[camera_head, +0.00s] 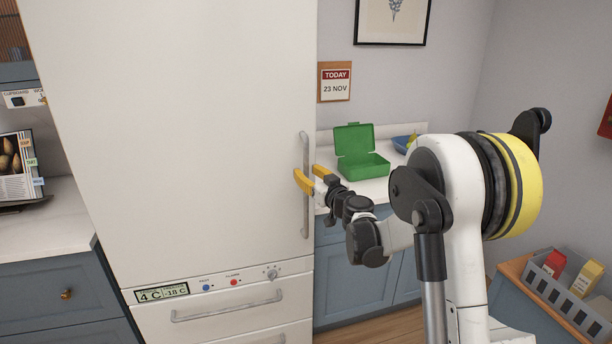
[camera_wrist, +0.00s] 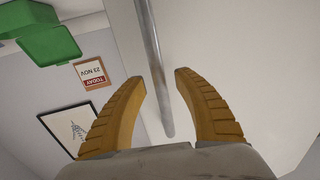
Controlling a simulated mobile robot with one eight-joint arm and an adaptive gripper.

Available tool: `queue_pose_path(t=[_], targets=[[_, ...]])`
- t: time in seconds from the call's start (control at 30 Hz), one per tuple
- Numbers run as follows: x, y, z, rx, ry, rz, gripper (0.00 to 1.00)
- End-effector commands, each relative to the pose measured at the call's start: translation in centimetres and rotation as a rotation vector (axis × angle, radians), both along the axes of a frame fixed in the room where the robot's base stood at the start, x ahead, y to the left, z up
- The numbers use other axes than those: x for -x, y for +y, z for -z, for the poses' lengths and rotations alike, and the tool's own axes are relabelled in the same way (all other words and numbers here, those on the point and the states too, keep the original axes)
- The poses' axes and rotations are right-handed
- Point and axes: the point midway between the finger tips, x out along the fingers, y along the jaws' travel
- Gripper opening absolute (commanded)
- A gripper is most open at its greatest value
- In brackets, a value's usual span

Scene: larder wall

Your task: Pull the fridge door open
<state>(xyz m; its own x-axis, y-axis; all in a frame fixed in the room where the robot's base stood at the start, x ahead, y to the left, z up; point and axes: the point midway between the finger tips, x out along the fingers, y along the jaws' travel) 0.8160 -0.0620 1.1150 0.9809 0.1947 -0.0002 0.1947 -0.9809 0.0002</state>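The tall white fridge door (camera_head: 170,130) is shut. Its vertical grey bar handle (camera_head: 306,155) runs along the door's right edge. My gripper (camera_head: 312,175) is at about the middle of the handle, with its yellow fingers apart. In the wrist view, the handle (camera_wrist: 155,60) comes down into the space between the two open fingertips (camera_wrist: 160,78). The fingers show a gap on both sides of the bar. Whether either finger touches it cannot be told for certain.
A green open box (camera_head: 363,165) and a blue bowl (camera_head: 402,144) stand on the counter right of the fridge. Below the door are a control panel (camera_head: 220,284) and a drawer handle (camera_head: 228,307). A grey crate (camera_head: 570,300) stands at the lower right.

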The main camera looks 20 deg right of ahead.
Motion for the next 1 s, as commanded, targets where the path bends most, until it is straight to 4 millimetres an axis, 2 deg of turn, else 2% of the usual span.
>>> queue_pose_path(t=[0.13, 0.4, 0.47, 0.5, 0.53, 0.83, 1.0], targets=[[-0.9, 0.2, 0.0, 0.000, 0.000, 0.000, 0.38], [-1.0, 0.2, -0.1, 0.000, 0.000, 0.000, 0.36], [-0.9, 0.2, -0.1, 0.000, 0.000, 0.000, 0.18], [-0.9, 0.2, -0.1, 0.000, 0.000, 0.000, 0.06], [-0.9, 0.2, -0.1, 0.000, 0.000, 0.000, 0.00], [-0.7, 0.2, 0.0, 0.000, 0.000, 0.005, 0.00], [0.4, 0.2, 0.0, 0.000, 0.000, 0.032, 0.00]])
